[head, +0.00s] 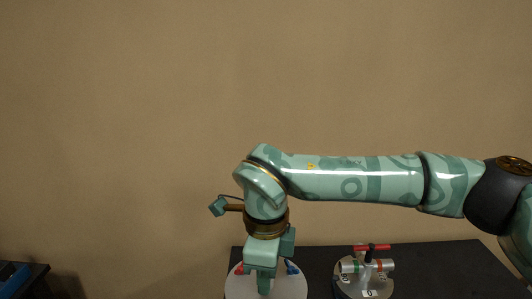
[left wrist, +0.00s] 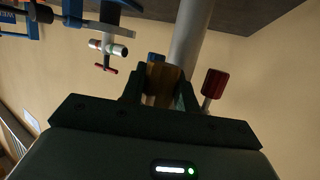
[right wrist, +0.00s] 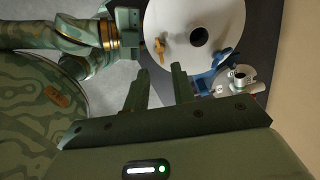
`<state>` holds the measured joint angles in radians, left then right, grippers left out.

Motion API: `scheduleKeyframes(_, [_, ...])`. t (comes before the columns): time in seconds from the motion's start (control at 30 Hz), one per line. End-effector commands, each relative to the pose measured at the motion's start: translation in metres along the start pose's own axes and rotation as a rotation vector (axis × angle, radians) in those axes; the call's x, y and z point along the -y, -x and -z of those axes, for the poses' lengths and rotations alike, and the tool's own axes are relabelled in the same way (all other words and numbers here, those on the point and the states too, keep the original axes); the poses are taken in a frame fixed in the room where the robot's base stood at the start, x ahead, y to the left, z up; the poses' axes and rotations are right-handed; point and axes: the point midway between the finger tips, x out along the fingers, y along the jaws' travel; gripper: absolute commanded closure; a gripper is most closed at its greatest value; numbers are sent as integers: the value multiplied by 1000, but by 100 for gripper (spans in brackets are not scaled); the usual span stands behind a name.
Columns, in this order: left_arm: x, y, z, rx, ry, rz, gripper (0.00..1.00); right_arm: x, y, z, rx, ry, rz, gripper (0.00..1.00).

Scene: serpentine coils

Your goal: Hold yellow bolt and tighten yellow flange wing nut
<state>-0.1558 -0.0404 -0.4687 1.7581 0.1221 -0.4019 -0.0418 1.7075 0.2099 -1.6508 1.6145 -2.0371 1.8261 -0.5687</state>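The yellow wing nut (right wrist: 159,50) shows in the right wrist view, near the left side of a pale round disc (right wrist: 222,35). My right gripper (right wrist: 162,80) is open and empty, with the wing nut a little beyond its fingertips. In the head view my right gripper (head: 264,284) points down in front of the pale disc (head: 235,289). In the left wrist view my left gripper (left wrist: 160,90) has its fingers around the yellow bolt (left wrist: 164,80) and looks shut on it. My left gripper is not visible in the head view.
A red-headed bolt (left wrist: 214,83) and a blue part (left wrist: 155,57) are close to my left fingers. A fixture with a red handle (head: 372,247) stands on the dark table (head: 450,265), right of the disc. A grey post (left wrist: 191,40) rises close by.

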Motion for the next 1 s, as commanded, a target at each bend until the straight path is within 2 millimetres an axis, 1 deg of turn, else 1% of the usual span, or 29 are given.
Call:
scheduleKeyframes(0.37, [0,0,0,1,0,0,89,0,0,0,0,0,1,75])
scheduleKeyframes(0.47, [0,0,0,1,0,0,89,0,-2,0,0,0,0,75])
scheduleKeyframes(1.0, [0,0,-1,1,0,0,89,0,-53,0,0,0,-1,75])
